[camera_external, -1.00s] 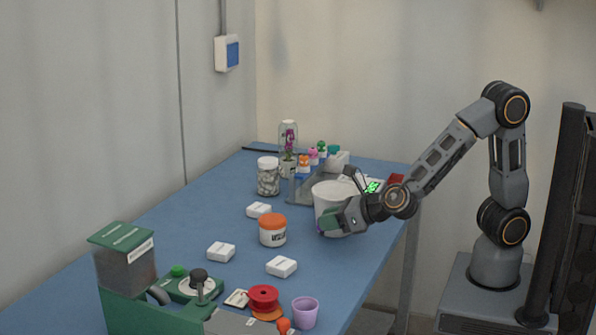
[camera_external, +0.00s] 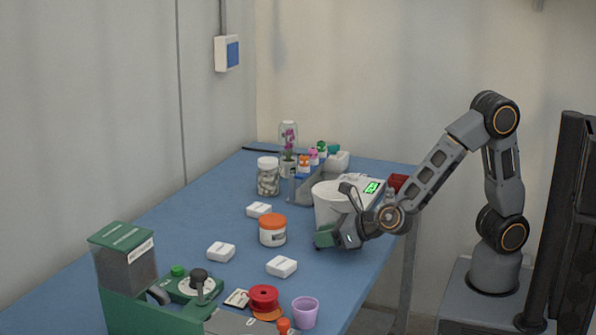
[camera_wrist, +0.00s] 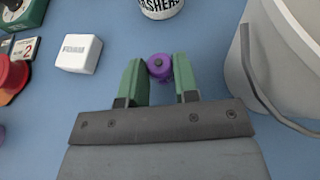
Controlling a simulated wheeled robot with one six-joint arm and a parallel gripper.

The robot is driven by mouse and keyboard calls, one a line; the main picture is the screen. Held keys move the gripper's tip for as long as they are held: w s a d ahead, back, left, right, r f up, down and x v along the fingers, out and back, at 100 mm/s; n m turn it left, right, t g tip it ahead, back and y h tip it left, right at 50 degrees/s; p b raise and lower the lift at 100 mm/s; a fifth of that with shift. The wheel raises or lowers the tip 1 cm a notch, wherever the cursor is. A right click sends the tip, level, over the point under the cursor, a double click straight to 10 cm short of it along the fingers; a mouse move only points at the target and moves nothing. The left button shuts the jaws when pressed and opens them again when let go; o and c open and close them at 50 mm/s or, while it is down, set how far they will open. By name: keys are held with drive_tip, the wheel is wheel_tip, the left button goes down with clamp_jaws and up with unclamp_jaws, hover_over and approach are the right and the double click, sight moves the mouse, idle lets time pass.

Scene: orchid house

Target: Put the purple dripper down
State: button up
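The purple dripper (camera_wrist: 159,68) shows in the wrist view between the tips of my gripper's green fingers (camera_wrist: 160,75), with no clear gap on either side. Its dark, round middle faces the camera. In the external view my gripper (camera_external: 322,237) is low over the blue table, in front of the white bucket, and the dripper is hidden there. I cannot tell whether the dripper touches the table.
The white bucket (camera_external: 327,203) stands close beside my gripper; its wall and handle fill the wrist view's right (camera_wrist: 250,85). An orange-lidded tub (camera_external: 272,232) and white boxes (camera_external: 281,266) lie left. A lilac cup (camera_external: 305,311) stands near the front. Blue table (camera_external: 330,278) is bare between.

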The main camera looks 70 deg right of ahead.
drive_tip(key=o, duration=0.4)
drive_tip(key=shift+r, duration=0.1)
drive_tip(key=shift+r+p, duration=0.25)
drive_tip(key=shift+p, duration=0.15)
drive_tip(key=p+v, duration=0.1)
drive_tip(key=v, duration=0.8)
drive_tip(key=shift+s+f, duration=0.1)
drive_tip(key=shift+s, duration=0.15)
drive_tip(key=shift+b+v, duration=1.2)
